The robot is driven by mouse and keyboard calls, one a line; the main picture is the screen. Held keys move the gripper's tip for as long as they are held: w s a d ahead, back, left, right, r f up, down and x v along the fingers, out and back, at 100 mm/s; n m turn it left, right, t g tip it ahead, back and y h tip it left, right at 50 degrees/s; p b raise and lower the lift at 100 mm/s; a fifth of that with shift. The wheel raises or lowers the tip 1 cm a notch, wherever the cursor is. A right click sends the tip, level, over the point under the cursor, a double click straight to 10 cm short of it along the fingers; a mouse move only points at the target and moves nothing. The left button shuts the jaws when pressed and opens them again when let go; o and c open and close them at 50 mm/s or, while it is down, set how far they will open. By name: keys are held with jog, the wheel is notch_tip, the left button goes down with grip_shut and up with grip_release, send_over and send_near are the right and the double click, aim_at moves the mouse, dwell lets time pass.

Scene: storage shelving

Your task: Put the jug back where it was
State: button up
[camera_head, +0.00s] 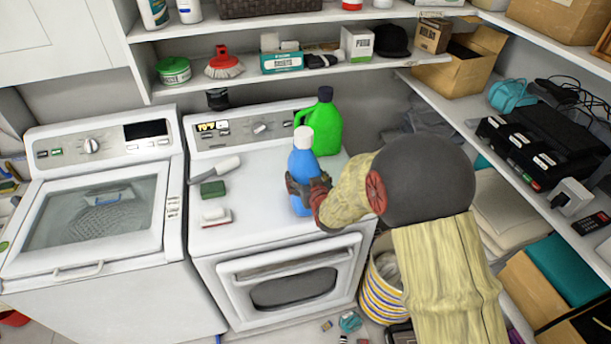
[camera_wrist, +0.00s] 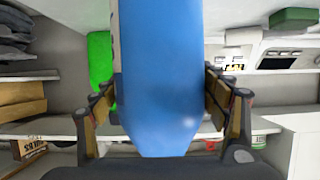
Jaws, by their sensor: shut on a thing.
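A blue bottle with a white cap (camera_head: 303,158) is upright over the front right part of the white dryer top (camera_head: 257,205). My gripper (camera_head: 308,190) is shut around its lower body, coming from the right. I cannot tell whether its base touches the dryer top. In the wrist view the blue bottle (camera_wrist: 160,70) fills the space between the fingers of my gripper (camera_wrist: 160,98). A green jug with a dark cap (camera_head: 323,124) stands on the dryer behind the bottle, partly hidden by it; it also shows in the wrist view (camera_wrist: 101,62).
A brush (camera_head: 217,170), a green sponge (camera_head: 212,189) and a red-and-white block (camera_head: 216,216) lie on the dryer's left side. A washer (camera_head: 92,190) stands to the left. A loaded shelf (camera_head: 210,84) hangs above; side shelves (camera_head: 462,125) are at right. A striped basket (camera_head: 380,290) is below.

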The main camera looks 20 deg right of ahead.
jog(key=shift+w+r, duration=0.15)
jog(key=shift+w, duration=0.05)
jog(key=o, duration=2)
jog(key=shift+s+f, duration=0.25)
jog(key=shift+o, duration=0.4)
